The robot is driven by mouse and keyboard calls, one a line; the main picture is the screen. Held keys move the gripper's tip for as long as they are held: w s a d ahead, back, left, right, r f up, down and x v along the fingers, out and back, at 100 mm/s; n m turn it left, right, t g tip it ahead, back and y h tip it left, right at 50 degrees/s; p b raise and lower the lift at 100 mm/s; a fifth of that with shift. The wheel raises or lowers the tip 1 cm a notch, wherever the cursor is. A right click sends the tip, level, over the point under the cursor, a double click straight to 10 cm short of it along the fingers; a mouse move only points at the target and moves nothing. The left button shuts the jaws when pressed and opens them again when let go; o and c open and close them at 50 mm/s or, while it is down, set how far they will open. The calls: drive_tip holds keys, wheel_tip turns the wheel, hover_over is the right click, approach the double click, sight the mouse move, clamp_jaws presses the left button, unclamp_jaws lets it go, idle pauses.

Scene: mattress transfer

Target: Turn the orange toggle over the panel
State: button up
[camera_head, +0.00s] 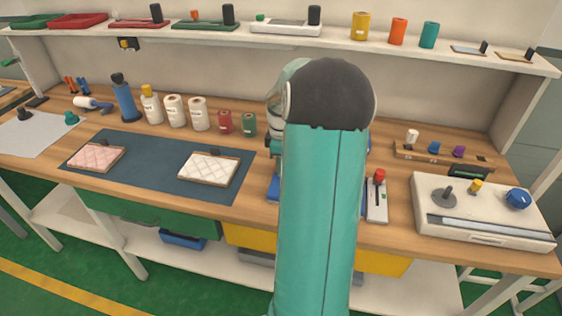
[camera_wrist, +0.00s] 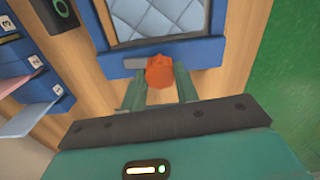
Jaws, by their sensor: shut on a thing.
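The orange toggle (camera_wrist: 160,70) sits on the near edge of a blue frame (camera_wrist: 203,45) in the wrist view. The frame surrounds a pale grey panel with a diamond pattern (camera_wrist: 155,18). My gripper (camera_wrist: 160,88) is shut on the toggle, one finger on each side of its near end. A grey bar (camera_wrist: 135,63) lies on the frame just left of the toggle. In the head view my teal arm hides the toggle, the panel and my gripper; only bits of blue frame (camera_head: 273,189) show beside the arm.
A blue rack with numbered slots (camera_wrist: 25,72) and a dark device (camera_wrist: 62,12) stand left in the wrist view. In the head view, a red-knobbed lever (camera_head: 377,205) and white fixture (camera_head: 480,212) lie right, a dark mat (camera_head: 140,173) with two quilted pads left.

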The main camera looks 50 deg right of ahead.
drive_tip(key=m, duration=0.4)
drive_tip(key=shift+w, duration=0.1)
drive_tip(key=m, duration=0.4)
drive_tip(key=shift+m, duration=0.3)
drive_tip(key=m, duration=0.4)
drive_tip(key=shift+m, duration=1.9)
drive_tip(key=o, duration=1)
drive_tip(key=shift+c, duration=0.2)
wheel_tip(320, 180, up, 14)
